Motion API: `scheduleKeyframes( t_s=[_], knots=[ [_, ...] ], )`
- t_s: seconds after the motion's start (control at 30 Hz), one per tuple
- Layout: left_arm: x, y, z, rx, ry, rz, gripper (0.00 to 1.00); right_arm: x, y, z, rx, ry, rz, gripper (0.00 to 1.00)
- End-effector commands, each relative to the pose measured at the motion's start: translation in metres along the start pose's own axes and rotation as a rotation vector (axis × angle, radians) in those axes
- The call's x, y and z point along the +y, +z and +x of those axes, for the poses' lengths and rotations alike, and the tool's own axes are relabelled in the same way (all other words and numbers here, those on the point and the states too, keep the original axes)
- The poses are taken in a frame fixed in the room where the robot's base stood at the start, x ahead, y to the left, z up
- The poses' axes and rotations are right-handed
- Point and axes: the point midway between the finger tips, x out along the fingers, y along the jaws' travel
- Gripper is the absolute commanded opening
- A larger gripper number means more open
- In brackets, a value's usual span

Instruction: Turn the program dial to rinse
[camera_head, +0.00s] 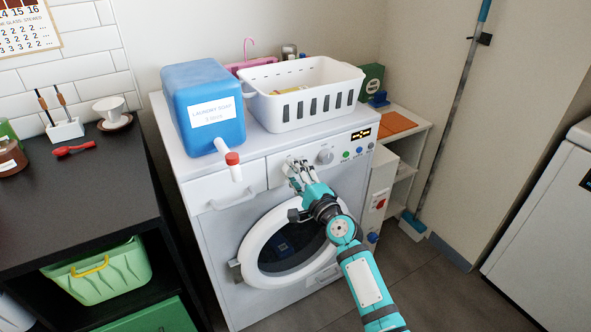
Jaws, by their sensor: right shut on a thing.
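The white washing machine (215,273) stands against the wall, with its control panel (350,146) along the top front. My right gripper (297,170) reaches up to the left part of this panel, above the round door. Its fingers are shut on what looks like the program dial, which they almost wholly hide, so I cannot read its setting. A second round knob (326,156) shows just right of the fingers, untouched. Small coloured buttons (346,154) and a lit display (360,133) sit farther right. My left gripper is out of view.
A blue laundry soap container (203,85) with a red-capped spout (232,160) overhangs the soap drawer (225,190), left of my gripper. A white basket (300,100) stands on top. A black counter (80,200) is at left; open floor lies right.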

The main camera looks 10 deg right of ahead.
Motion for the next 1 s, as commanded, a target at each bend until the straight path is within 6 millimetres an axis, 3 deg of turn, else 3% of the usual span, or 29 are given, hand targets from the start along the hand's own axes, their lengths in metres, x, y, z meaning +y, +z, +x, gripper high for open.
scheduleKeyframes(
  t_s=[0.5, 1.0],
  knots=[
    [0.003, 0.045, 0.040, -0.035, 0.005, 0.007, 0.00, 0.000, 0.000, 0.000, 0.028, -0.006, 0.390, 0.07],
    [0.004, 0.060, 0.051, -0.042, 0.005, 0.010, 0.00, 0.002, 0.000, 0.000, 0.034, -0.006, 0.496, 0.07]
  ],
)
